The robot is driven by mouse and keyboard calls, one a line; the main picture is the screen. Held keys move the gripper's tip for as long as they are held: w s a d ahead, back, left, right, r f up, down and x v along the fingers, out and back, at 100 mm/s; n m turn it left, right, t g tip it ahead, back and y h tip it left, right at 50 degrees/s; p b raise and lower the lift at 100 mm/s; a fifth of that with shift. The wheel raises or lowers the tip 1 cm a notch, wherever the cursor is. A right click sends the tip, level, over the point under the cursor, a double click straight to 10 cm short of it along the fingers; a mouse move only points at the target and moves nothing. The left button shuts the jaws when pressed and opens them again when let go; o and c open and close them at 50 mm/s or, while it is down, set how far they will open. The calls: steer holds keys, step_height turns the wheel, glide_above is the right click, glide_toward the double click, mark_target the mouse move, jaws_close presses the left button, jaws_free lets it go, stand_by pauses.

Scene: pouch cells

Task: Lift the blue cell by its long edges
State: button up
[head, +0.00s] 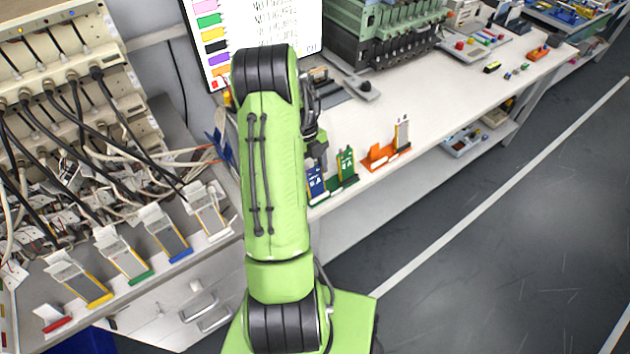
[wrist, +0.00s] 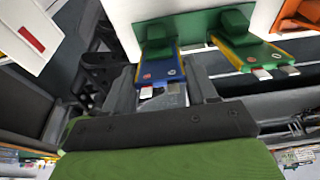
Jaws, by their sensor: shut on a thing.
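The blue cell (head: 316,184) stands upright in a green holder (head: 345,184) near the bench's front edge, left of a green cell (head: 345,160). In the wrist view the blue cell (wrist: 162,71), with a yellow edge strip and silver tabs, points toward the camera. The green cell (wrist: 258,57) is to its right, and the holder (wrist: 196,47) shows behind both. My gripper (wrist: 163,92) is shut on the blue cell, one finger along each long edge. The fingertip contact is partly hidden. In the head view my arm hides part of the gripper (head: 318,158).
An orange holder (head: 380,158) with a white-topped cell stands to the right. Several cells in coloured holders line the left bench below a cabled rack (head: 75,85). The floor at right is clear.

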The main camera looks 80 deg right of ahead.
steer(key=p+v, duration=0.4)
steer(key=v, duration=0.3)
stand_by(0.4)
